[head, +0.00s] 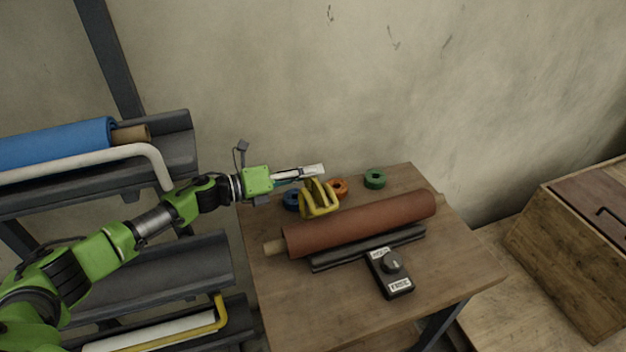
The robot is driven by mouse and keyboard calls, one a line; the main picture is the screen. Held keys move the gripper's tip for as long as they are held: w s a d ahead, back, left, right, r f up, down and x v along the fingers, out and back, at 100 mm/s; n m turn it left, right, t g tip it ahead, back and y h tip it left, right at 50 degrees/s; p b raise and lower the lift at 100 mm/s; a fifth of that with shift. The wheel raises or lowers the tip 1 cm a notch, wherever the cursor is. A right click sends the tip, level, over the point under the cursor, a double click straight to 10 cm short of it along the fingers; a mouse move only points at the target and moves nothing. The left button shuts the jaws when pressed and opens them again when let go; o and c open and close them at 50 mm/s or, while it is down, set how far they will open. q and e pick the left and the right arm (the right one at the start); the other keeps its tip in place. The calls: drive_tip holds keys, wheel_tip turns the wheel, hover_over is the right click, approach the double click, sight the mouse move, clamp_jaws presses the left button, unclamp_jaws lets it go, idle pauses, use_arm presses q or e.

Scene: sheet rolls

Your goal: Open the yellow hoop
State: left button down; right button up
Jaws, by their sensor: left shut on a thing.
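A yellow hoop (219,314) shows as a bent bar on the low rack at the bottom left, running along the white roll (160,333). Its left end is cut off by the picture edge. My left gripper (312,171) is far above and right of it, over the back left of the wooden table. It is shut, seemingly on the top of a yellow frame-like piece (318,208) with upright bars; the contact is too small to see clearly. My right gripper is not in view.
A red-brown roll (360,223) lies across the table (445,270). A black device (389,278) lies in front. Blue (291,200), orange (338,186) and green (375,178) rings lie behind. A blue roll (60,143) and white hoop (100,155) are on the upper rack. A wooden crate (565,255) stands right.

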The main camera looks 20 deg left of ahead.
use_arm(q)
drive_tip(key=shift+w+a+f+n+g+b, duration=0.25)
drive_tip(key=shift+w+a+f+n+b, duration=0.3)
drive_tip(key=shift+w+f+n+b, duration=0.4)
drive_tip(key=shift+w+a+f+n+g+b, duration=0.2)
drive_tip(key=shift+w+a+f+n+b, duration=0.45)
drive_tip(key=shift+n+b, duration=0.45)
drive_tip(key=shift+w+a+f+n+g+b, duration=0.25)
drive_tip(key=shift+w+a+f+n+b, duration=0.25)
drive_tip(key=shift+w+f+n+b, duration=0.4)
drive_tip(key=shift+r, duration=0.15)
drive_tip(key=c, duration=1.7)
unclamp_jaws()
wheel_tip(320, 180, up, 10)
drive_tip(key=shift+f, duration=0.1)
